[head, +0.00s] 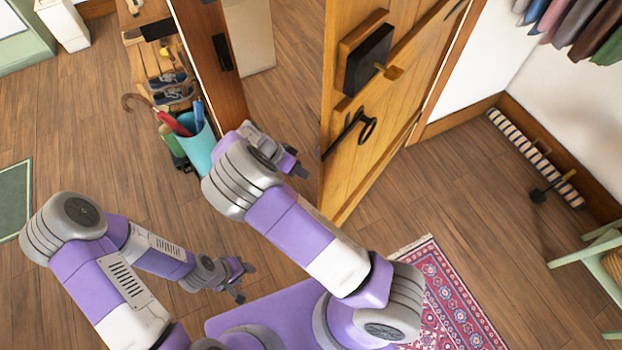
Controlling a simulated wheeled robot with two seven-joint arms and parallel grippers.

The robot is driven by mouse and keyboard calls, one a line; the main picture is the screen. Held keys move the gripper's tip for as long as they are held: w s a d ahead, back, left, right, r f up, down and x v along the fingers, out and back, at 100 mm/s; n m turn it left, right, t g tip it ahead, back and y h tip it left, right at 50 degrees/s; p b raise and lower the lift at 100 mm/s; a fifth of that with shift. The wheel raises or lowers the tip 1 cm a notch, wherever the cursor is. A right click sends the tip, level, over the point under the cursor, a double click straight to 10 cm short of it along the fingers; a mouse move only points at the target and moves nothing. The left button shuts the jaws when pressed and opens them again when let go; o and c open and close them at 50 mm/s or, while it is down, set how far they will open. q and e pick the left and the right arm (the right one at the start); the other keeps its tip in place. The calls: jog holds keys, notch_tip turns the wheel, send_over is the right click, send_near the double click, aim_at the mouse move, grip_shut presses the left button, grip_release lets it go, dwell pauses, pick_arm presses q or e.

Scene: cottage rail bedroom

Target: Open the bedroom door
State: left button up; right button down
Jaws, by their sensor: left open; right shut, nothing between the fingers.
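The wooden bedroom door (375,165) stands open at an angle in the head view, with a wide gap between its free edge and the door post (207,60). It carries a black lock box (368,58) with a brass knob (391,72) and, below, a black ring handle (366,128). My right gripper (300,170) is shut and empty, just left of the door's lower free edge, in front of the gap. Whether it touches the door cannot be told. My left gripper (243,281) is open and empty, low over the floor and away from the door.
Beyond the post stand a teal umbrella bin (202,150), a red umbrella (172,122) and a shoe rack (160,65). A patterned rug (455,300) lies right of my base. A striped draught stopper (535,158) lies by the right wall. Floor between door and rug is clear.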

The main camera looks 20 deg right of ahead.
jog(key=shift+s+d, duration=0.5)
jog(key=shift+s, duration=0.35)
jog(key=shift+s+d, duration=0.45)
jog(key=shift+s, duration=0.4)
